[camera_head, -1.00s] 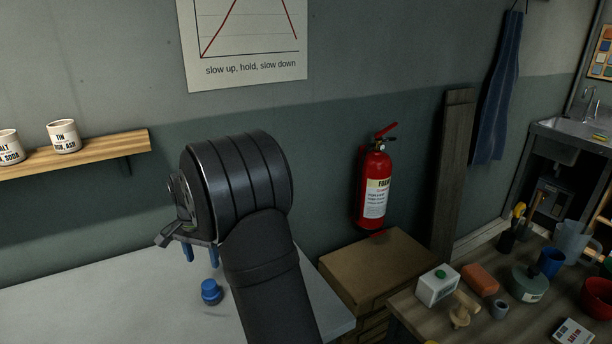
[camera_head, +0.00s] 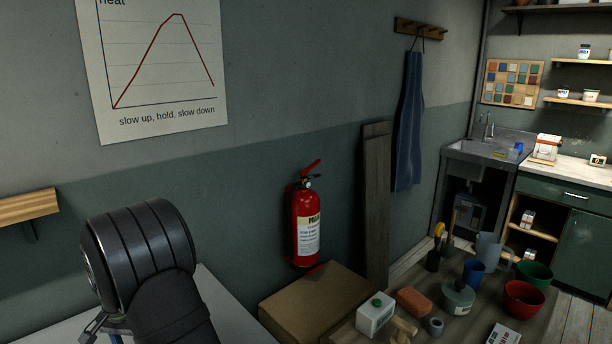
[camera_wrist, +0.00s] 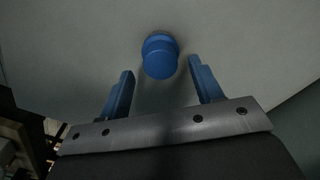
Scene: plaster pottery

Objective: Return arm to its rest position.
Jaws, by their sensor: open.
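In the wrist view my gripper (camera_wrist: 160,88) is open, with two blue fingers set wide apart and nothing between them. A small blue object with a round top (camera_wrist: 160,58) stands on the pale table (camera_wrist: 75,50), just beyond the fingertips and apart from them. In the head view my arm's dark rounded end is at the lower left, above the white table (camera_head: 232,318). My fingers and the blue object do not show in the head view.
A cardboard box (camera_head: 310,300) stands beside the white table, below a red fire extinguisher (camera_head: 306,225) on the wall. A wooden table right of it holds a white container (camera_head: 375,317), an orange block (camera_head: 413,301), a red bowl (camera_head: 523,298) and other items. A wooden shelf (camera_head: 28,205) is at far left.

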